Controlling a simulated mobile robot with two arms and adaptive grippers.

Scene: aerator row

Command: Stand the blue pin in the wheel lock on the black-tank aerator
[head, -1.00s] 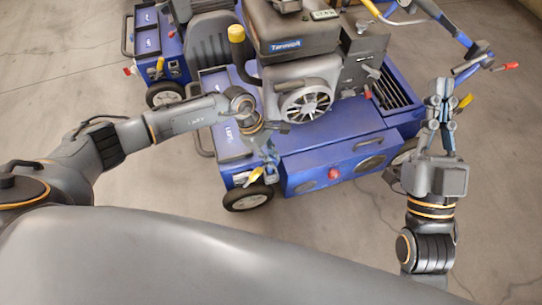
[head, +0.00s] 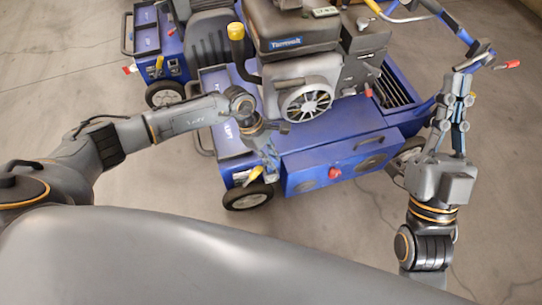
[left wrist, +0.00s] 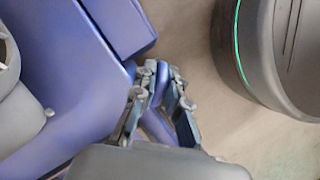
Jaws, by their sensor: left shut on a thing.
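The black-tank aerator (head: 340,125) is the blue machine in the middle, with a dark tank (head: 288,28) on top. My left gripper (head: 271,163) is at its near left corner, just above and right of a yellow lever (head: 254,175) by the front wheel (head: 248,196). In the left wrist view the left gripper (left wrist: 163,78) is shut on a slim blue piece, which looks like the blue pin (left wrist: 161,73). The wheel lock's socket cannot be made out.
A second blue aerator (head: 158,47) stands behind at the left. The black-tank aerator's handlebar (head: 458,30), with a red grip (head: 508,64), reaches out near my right gripper. The grey floor (head: 75,95) is clear at the left.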

